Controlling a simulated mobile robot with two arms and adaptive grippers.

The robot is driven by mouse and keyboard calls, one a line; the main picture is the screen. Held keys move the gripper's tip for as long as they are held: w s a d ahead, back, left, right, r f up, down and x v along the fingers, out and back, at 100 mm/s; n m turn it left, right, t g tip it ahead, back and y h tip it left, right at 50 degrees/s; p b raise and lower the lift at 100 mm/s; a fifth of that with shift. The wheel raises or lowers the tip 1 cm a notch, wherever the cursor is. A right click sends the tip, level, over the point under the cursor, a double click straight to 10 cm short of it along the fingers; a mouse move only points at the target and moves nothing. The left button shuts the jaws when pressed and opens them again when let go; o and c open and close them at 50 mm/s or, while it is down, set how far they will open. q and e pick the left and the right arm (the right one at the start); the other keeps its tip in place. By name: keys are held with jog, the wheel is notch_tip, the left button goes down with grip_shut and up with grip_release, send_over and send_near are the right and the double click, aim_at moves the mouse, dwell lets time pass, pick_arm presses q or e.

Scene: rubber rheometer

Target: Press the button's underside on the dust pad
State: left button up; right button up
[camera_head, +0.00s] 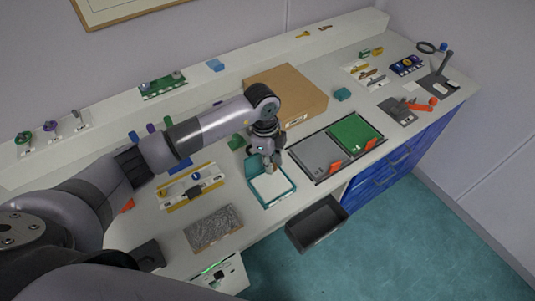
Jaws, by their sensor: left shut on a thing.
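My left gripper (270,166) points down over the back part of a teal open box (283,200) that holds a flat white pad (272,186), which I take to be the dust pad. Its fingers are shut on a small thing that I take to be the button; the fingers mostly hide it. I cannot tell whether the held thing touches the pad. The front part of the pad is bare and in clear view. My right gripper is not in view.
A cardboard box (297,98) stands right behind the gripper. A tray with a grey panel (318,155) and a green panel (355,132) lies to the right. A grey speckled plate (213,229) lies at the front left. An open dark bin (317,224) hangs at the front edge.

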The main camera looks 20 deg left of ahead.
pick_arm(q)
jog(key=shift+s+f+n, duration=0.1)
jog(key=shift+s+n, duration=0.05)
jog(key=shift+n, duration=0.35)
jog(key=shift+s+d+f+n+p, duration=0.1)
jog(key=shift+n+p, duration=0.1)
jog(key=shift+n, duration=0.2)
jog(key=shift+s+f+n+p, duration=0.1)
jog(key=shift+n+p, duration=0.05)
jog(key=shift+n, duration=0.25)
jog(key=shift+f+n, duration=0.25)
jog(key=shift+n, duration=0.45)
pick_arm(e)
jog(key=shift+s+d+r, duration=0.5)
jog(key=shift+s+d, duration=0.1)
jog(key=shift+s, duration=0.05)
pick_arm(q)
jog(key=shift+w, duration=0.1)
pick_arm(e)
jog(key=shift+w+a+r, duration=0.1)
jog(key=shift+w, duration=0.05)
